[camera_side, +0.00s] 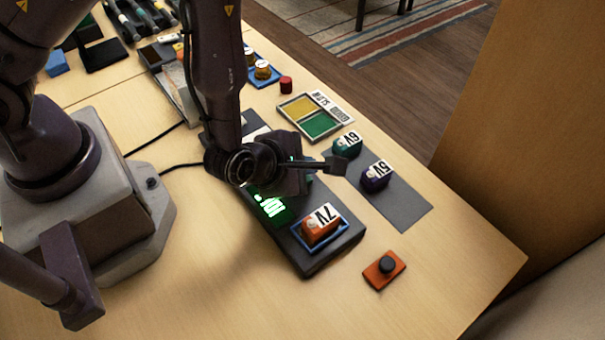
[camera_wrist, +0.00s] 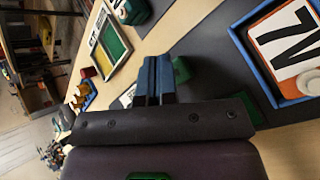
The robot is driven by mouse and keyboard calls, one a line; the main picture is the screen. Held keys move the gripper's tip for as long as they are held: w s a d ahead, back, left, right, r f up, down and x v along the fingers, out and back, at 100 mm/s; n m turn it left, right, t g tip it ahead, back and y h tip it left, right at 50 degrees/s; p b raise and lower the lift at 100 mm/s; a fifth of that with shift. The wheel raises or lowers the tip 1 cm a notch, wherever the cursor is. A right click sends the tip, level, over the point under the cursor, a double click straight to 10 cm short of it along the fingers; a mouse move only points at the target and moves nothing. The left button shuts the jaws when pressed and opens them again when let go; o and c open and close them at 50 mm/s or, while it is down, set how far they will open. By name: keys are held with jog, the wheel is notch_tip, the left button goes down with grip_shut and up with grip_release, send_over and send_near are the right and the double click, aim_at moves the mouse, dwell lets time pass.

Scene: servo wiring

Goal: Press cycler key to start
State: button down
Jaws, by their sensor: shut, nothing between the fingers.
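The cycler is a long black unit (camera_side: 318,262) with a lit green display (camera_side: 272,206), lying on the table. Its near end holds an orange block marked 7V (camera_side: 322,224) in a blue-rimmed bay; this block also shows at the right of the wrist view (camera_wrist: 285,45). My wrist hides much of the cycler's far part.
A teal 6V block (camera_side: 347,145) and a purple 5V block (camera_side: 376,176) stand on a grey mat (camera_side: 405,208). An orange box with a black button (camera_side: 386,266) sits near the front. A yellow-and-green tray (camera_side: 318,124) and a red cylinder (camera_side: 286,85) lie farther back.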

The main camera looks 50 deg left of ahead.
jog(key=shift+f, duration=0.7)
dwell(0.6)
dwell(0.4)
jog(key=shift+r, duration=0.95)
jog(key=shift+r, duration=2.5)
